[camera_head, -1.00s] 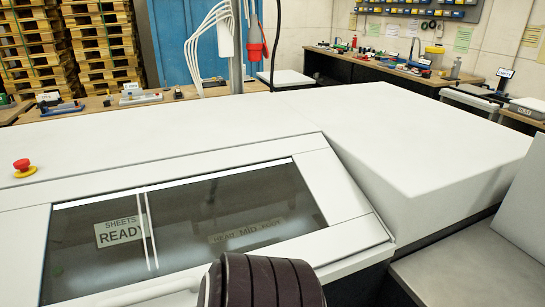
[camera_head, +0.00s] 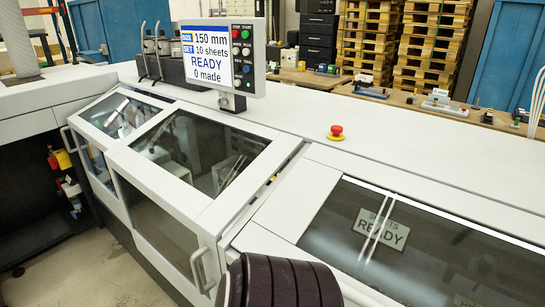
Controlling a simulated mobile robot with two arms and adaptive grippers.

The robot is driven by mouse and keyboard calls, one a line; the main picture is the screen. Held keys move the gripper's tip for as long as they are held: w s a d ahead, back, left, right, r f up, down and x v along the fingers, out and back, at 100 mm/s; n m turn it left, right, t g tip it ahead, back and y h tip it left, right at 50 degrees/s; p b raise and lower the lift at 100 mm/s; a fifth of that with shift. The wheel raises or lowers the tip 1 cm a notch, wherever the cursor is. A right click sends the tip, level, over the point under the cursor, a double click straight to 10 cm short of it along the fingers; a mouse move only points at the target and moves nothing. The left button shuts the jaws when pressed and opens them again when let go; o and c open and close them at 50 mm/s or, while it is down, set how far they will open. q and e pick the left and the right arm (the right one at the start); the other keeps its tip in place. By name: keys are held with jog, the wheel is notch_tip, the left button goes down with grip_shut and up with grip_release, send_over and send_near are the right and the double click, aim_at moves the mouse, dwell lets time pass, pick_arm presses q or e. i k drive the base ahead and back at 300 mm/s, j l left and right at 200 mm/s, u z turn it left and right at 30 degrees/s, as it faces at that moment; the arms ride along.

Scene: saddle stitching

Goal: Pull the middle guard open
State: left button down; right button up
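The middle guard (camera_head: 205,145) is a white-framed cover with a sloped clear window and a clear front pane, in the middle left of the head view. It looks shut over the machine, and dark mechanisms show through it. Its grey bar handle (camera_head: 196,270) is at the lower right corner of its front face. A similar guard (camera_head: 122,112) with its own handle (camera_head: 66,139) is to its left. A wider dark-windowed guard (camera_head: 400,245) with a "SHEETS READY" sign behind it is to its right. Neither of my grippers is in view.
A dark ribbed part of mine covers the bottom middle, near the handle. A screen (camera_head: 222,55) reading "READY, 0 made" with buttons stands above the machine's back. A red stop button (camera_head: 336,131) is on the white top. Open floor (camera_head: 85,275) lies at the lower left.

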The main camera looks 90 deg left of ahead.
aim_at(166, 185)
jog(key=u, duration=3.7)
